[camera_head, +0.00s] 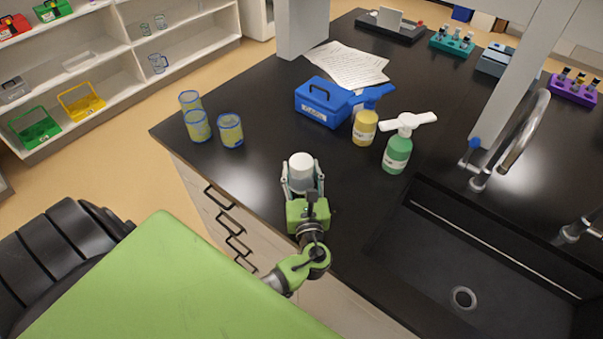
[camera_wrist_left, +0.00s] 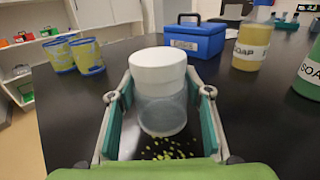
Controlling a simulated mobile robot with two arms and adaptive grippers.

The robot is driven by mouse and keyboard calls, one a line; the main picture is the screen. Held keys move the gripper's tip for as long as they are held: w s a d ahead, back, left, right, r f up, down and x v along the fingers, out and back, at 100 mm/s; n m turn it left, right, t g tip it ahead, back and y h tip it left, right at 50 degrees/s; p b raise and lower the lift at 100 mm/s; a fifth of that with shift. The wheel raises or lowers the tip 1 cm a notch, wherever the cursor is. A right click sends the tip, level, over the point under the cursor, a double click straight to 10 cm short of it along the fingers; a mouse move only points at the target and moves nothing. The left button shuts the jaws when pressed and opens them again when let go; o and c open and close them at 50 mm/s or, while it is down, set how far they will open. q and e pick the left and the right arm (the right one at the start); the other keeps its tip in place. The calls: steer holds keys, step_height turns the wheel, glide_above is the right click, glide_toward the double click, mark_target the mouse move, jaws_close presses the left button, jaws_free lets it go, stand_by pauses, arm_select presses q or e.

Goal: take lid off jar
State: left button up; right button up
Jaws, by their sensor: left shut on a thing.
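The jar (camera_wrist_left: 162,115) has a clear, pale body under a thick white lid (camera_head: 301,162). It is near the front edge of the black counter. In the left wrist view the lid (camera_wrist_left: 158,70) sits over the jar body; I cannot tell whether there is a gap. My left gripper (camera_head: 302,182) reaches over the counter edge with its fingers on both sides of the lid. In the left wrist view its teal pads (camera_wrist_left: 160,88) meet the lid's sides, shut on it. Small yellow-green bits show low by the jar. My right gripper is not in view.
Several yellow-blue cups (camera_head: 198,125) stand left of the jar. Behind are a blue box (camera_head: 322,103), a yellow soap bottle (camera_head: 364,127) and a green soap bottle (camera_head: 397,155). A sink (camera_head: 450,260) with a tap (camera_head: 525,130) lies right. Counter beside the jar is clear.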

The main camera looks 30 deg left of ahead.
mark_target(303, 172)
arm_select(q)
steer(key=shift+r, duration=0.5)
step_height(303, 172, up, 2)
steer(key=shift+r+b, duration=0.15)
steer(key=shift+b, duration=0.35)
steer(key=s+r, duration=0.1)
steer(key=s+d+r, duration=0.1)
steer(key=r, duration=0.1)
steer(key=s+d+r, duration=0.1)
steer(key=shift+s+d+r, duration=0.2)
steer(key=shift+s+r, duration=0.15)
steer(key=shift+r, duration=0.05)
steer(key=s+d+r+b, duration=0.2)
steer(key=s+d+r, duration=0.3)
steer(key=s, duration=0.3)
steer(key=shift+s, duration=0.1)
steer(key=shift+c, duration=0.3)
steer(key=c, duration=0.4)
steer(key=shift+f, duration=0.1)
steer(key=shift+c, duration=0.2)
